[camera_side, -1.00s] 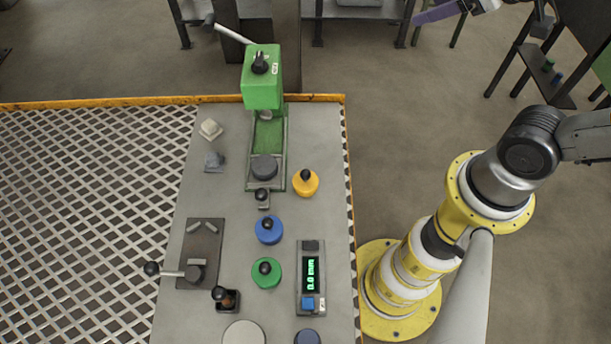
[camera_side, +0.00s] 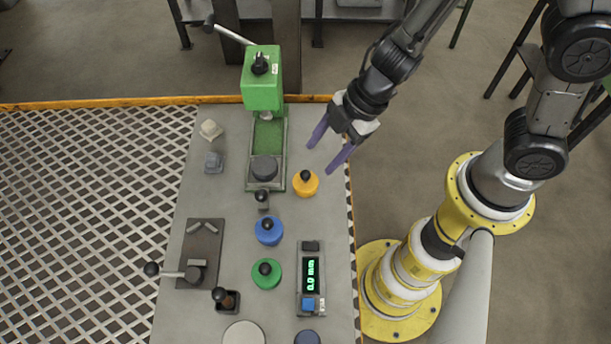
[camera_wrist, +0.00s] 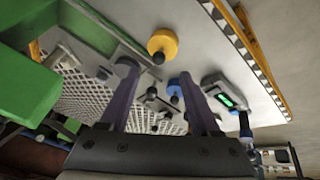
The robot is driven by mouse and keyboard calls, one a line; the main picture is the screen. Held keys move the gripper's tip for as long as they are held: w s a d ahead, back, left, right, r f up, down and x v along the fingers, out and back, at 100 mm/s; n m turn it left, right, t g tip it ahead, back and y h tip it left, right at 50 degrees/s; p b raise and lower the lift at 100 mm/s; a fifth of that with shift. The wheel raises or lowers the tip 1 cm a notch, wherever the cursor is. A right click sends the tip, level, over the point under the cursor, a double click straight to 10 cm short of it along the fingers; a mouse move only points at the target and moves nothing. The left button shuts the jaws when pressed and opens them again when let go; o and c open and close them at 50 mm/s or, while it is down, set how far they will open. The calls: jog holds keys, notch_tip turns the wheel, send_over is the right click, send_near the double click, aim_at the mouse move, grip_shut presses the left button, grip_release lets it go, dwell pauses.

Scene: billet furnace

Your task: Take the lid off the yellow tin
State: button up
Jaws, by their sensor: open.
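The yellow tin (camera_side: 305,187) stands on the grey table, right of the green press. Its lid (camera_side: 305,176) has a dark round knob and sits on the tin. The tin also shows in the wrist view (camera_wrist: 163,43), above and between the fingers. My gripper (camera_side: 329,155) has two purple fingers, spread open and empty. It is in the air above and a little right of the tin, apart from it. The wrist view shows the open fingers (camera_wrist: 158,90) with nothing between them.
The green press (camera_side: 263,78) stands close left of the yellow tin. A blue tin (camera_side: 268,231) and a green tin (camera_side: 266,274) stand nearer the front. A digital gauge (camera_side: 311,278) lies at the front right. The table's right edge is close to the yellow tin.

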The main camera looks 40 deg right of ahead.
aim_at(307, 172)
jog(key=shift+x, duration=3.55)
jog(key=shift+w, duration=0.15)
grip_shut()
